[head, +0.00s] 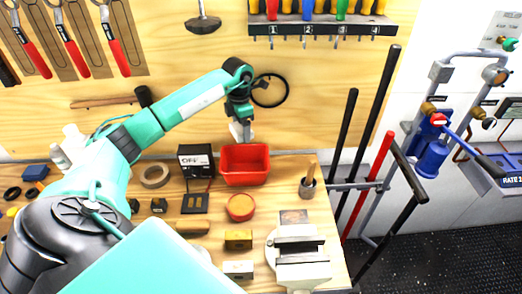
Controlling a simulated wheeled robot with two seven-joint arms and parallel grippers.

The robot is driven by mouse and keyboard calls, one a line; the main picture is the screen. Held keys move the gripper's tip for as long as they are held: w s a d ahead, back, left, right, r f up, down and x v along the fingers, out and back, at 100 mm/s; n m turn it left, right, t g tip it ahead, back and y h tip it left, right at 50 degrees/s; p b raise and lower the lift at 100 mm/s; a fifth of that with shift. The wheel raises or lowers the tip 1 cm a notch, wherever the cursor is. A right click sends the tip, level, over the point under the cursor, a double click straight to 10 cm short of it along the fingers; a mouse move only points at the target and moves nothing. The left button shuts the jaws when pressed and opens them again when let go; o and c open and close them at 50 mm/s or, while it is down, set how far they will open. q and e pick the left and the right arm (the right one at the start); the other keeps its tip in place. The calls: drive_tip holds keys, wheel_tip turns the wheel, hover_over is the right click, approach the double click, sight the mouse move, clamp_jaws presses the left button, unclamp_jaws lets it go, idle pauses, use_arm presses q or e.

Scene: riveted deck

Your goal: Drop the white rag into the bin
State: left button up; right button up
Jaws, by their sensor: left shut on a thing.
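My left gripper (241,124) points down from the wrist above the back edge of the red bin (246,179). It is shut on the white rag (235,131), a small pale piece that shows at the fingertips. The rag hangs just over the bin's rim, and I cannot tell whether it touches it. The bin is an open red box near the back of the wooden bench. Its inside looks empty from here. My right gripper is not in view.
On the bench (215,250) a black box with a display (196,160) stands left of the bin. A round red tin (240,207) lies in front, and a grey cup (307,189) and a vise (300,262) stand to the right. Tools hang on the wall behind.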

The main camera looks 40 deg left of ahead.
use_arm(q)
drive_tip(key=shift+w, duration=0.35)
drive_tip(key=shift+s+r, duration=0.15)
drive_tip(key=shift+s+f+b, duration=0.4)
drive_tip(key=shift+f+b, duration=0.35)
drive_tip(key=shift+f, duration=0.1)
drive_tip(key=shift+w+f+b, duration=0.25)
drive_tip(key=shift+f+b, duration=0.35)
drive_tip(key=shift+f, duration=0.65)
drive_tip(key=shift+f+b, duration=0.3)
drive_tip(key=shift+f, duration=0.35)
drive_tip(key=o, duration=1)
drive_tip(key=shift+c, duration=0.2)
drive_tip(key=shift+o, duration=0.2)
drive_tip(key=shift+s, duration=0.1)
drive_tip(key=shift+r, duration=0.3)
wheel_tip(320, 180, up, 12)
drive_tip(key=b, duration=0.3)
drive_tip(key=shift+r, duration=0.65)
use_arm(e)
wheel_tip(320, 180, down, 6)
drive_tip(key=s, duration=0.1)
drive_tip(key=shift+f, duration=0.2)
